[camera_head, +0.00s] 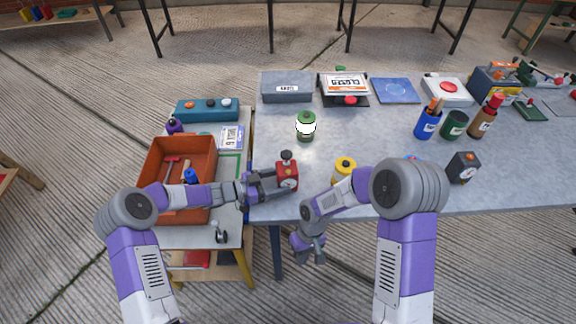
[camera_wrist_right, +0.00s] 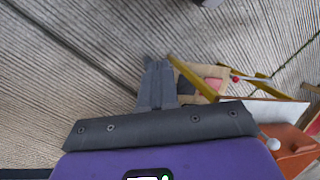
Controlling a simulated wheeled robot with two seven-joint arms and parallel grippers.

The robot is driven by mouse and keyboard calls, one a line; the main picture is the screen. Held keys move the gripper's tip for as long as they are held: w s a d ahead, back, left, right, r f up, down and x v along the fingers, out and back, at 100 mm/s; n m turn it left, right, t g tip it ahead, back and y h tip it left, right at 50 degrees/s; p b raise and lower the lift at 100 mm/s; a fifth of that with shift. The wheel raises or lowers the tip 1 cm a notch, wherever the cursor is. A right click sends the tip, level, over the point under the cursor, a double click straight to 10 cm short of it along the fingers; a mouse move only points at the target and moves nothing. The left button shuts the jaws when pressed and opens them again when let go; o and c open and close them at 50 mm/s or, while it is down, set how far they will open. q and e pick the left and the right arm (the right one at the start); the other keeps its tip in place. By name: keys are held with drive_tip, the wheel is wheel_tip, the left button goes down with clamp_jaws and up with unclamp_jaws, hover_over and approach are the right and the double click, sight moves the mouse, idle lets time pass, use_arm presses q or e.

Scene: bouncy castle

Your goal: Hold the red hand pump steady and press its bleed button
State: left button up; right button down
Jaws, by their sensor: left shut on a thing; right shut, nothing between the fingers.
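The red hand pump (camera_head: 288,178) stands on the grey table near its front left edge, with a dark knob on top. A pale round spot shows on its front; I cannot tell whether this is the bleed button. My left gripper (camera_head: 274,183) is shut on the pump from its left side, and its fingers hide part of the body. My right gripper (camera_head: 318,258) is shut and empty, pointing down in front of the table's front edge, apart from the pump. In the right wrist view its closed fingers (camera_wrist_right: 157,85) show over the floor.
A yellow-topped canister (camera_head: 345,168) stands right of the pump, and a green and white one (camera_head: 306,126) behind it. An orange bin (camera_head: 208,150) stands at left. A dark box with a dial (camera_head: 463,167) sits at right. The table's middle (camera_head: 375,130) is clear.

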drive_tip(key=w+a+r+t+h, duration=0.1)
drive_tip(key=w+r, duration=0.5)
drive_tip(key=r, duration=0.3)
drive_tip(key=w+a+r+t+h, duration=0.1)
drive_tip(key=w+a+r+t, duration=0.1)
drive_tip(key=w+r, duration=0.5)
wheel_tip(320, 180, up, 18)
drive_tip(key=m+t, duration=0.3)
drive_tip(key=m, duration=0.1)
hover_over(288, 171)
drive_tip(key=s, duration=0.4)
drive_tip(key=shift+w, duration=0.1)
drive_tip(key=shift+f, duration=0.1)
drive_tip(key=x, duration=0.8)
drive_tip(key=s+x, duration=0.1)
drive_tip(key=x, duration=0.4)
drive_tip(key=shift+f, duration=0.6)
drive_tip(key=shift+a, duration=0.1)
